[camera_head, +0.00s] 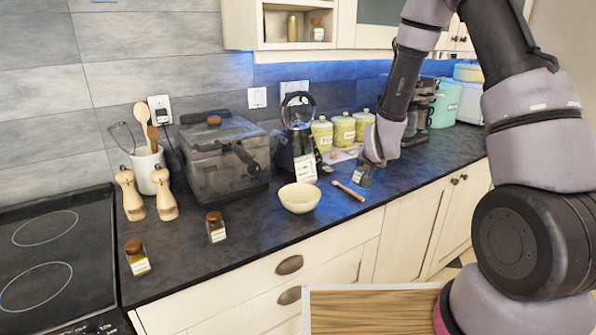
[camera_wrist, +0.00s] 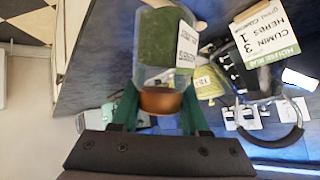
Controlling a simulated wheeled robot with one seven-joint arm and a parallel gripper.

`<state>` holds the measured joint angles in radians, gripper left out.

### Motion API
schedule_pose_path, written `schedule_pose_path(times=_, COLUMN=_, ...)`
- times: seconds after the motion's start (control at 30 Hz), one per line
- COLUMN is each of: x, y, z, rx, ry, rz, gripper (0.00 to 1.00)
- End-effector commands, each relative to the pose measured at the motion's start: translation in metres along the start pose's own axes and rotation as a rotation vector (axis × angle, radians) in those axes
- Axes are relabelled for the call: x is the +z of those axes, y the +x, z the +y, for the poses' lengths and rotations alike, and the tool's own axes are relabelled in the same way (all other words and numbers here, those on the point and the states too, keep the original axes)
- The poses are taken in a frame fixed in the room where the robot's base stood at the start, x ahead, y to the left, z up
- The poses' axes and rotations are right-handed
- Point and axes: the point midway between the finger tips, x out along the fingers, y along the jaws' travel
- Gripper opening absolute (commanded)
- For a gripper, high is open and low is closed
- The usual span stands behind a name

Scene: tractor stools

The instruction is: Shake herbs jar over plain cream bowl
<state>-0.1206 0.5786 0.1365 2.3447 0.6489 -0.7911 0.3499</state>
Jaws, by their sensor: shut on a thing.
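My gripper (camera_wrist: 160,108) is shut on the herbs jar (camera_wrist: 166,45), a clear jar with green contents, a white label and a copper-brown lid. The green fingers hold it around the lid end, with the jar body pointing away from the gripper. In the head view the jar (camera_head: 363,177) is small and partly hidden by my gripper, over the counter to the right of the bowl. The plain cream bowl (camera_head: 300,198) sits on the dark counter near its front edge, apart from the jar. I cannot make out the bowl in the wrist view.
Two spice jars (camera_head: 216,229) (camera_head: 136,260) stand front left. Green canisters (camera_head: 343,130) line the back.

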Motion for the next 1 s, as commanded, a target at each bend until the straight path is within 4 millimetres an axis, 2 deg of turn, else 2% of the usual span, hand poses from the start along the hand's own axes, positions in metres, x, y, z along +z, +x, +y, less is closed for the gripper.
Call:
schedule_pose_path(times=0.03, x=0.002, y=0.001, z=-0.011, rx=0.005, ry=0.056, rz=-0.032, gripper=0.0)
schedule_pose_path(times=0.17, x=0.014, y=0.002, z=-0.031, rx=0.029, ry=0.226, rz=-0.13, gripper=0.0)
schedule_pose_path(times=0.3, x=0.028, y=0.002, z=-0.057, rx=0.042, ry=0.471, rz=-0.246, gripper=0.0)
schedule_pose_path(times=0.57, x=0.05, y=-0.002, z=-0.095, rx=0.021, ry=0.834, rz=-0.372, gripper=0.0)
schedule_pose_path(times=0.8, x=0.076, y=-0.014, z=-0.143, rx=-0.049, ry=1.161, rz=-0.443, gripper=0.0)
schedule_pose_path(times=1.0, x=0.099, y=-0.031, z=-0.186, rx=-0.122, ry=1.37, rz=-0.461, gripper=0.0)
